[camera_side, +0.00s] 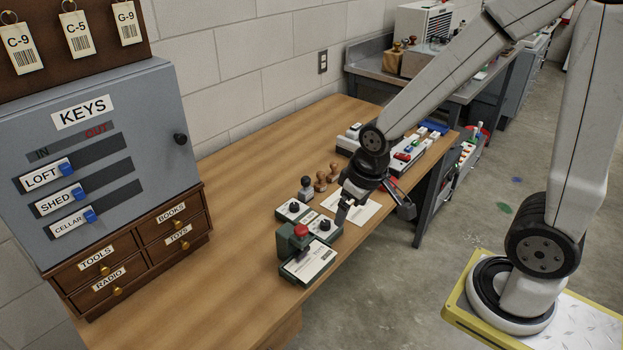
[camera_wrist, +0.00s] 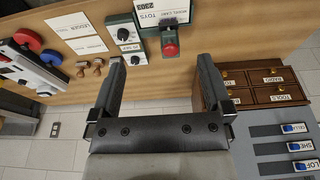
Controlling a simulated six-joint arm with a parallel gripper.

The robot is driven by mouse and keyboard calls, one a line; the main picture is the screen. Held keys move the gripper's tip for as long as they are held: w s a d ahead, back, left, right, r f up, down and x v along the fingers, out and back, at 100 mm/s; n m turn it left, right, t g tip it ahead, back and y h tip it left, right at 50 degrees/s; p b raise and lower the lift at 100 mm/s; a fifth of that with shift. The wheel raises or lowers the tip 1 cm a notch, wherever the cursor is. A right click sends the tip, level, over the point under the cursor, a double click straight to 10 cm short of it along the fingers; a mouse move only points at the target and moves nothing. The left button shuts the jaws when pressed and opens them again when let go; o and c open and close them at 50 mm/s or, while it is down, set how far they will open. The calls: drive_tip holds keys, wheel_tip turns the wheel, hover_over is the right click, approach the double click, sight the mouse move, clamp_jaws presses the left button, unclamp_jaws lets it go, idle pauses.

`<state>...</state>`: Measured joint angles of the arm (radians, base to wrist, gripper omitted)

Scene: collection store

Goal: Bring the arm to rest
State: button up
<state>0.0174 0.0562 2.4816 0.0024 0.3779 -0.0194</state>
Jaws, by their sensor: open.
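My grey arm reaches in from the right in the side view. My gripper (camera_side: 374,207) hangs over the front part of the wooden bench (camera_side: 228,240). In the wrist view my gripper (camera_wrist: 161,60) has its two fingers wide apart, with nothing between them. Beyond the fingers lie a device with a red button (camera_wrist: 171,48) and a dial box (camera_wrist: 124,36). In the side view the red-button device (camera_side: 301,232) and dial boxes (camera_side: 294,209) stand just left of my gripper. I cannot tell the exact height of the fingertips above the bench.
A grey key cabinet (camera_side: 150,110) with sliders stands on a wooden drawer unit (camera_side: 128,262) at the left. Several stamps (camera_side: 321,181) stand behind my gripper. A switch panel (camera_side: 408,155) lies farther along the bench. Bare bench lies between drawers and devices.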

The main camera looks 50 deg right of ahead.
drive_tip(key=shift+s+a+f, duration=0.1)
drive_tip(key=shift+s+a, duration=0.05)
drive_tip(key=shift+s, duration=0.45)
drive_tip(key=shift+s+a+f, duration=0.1)
drive_tip(key=shift+s, duration=0.45)
idle(0.3)
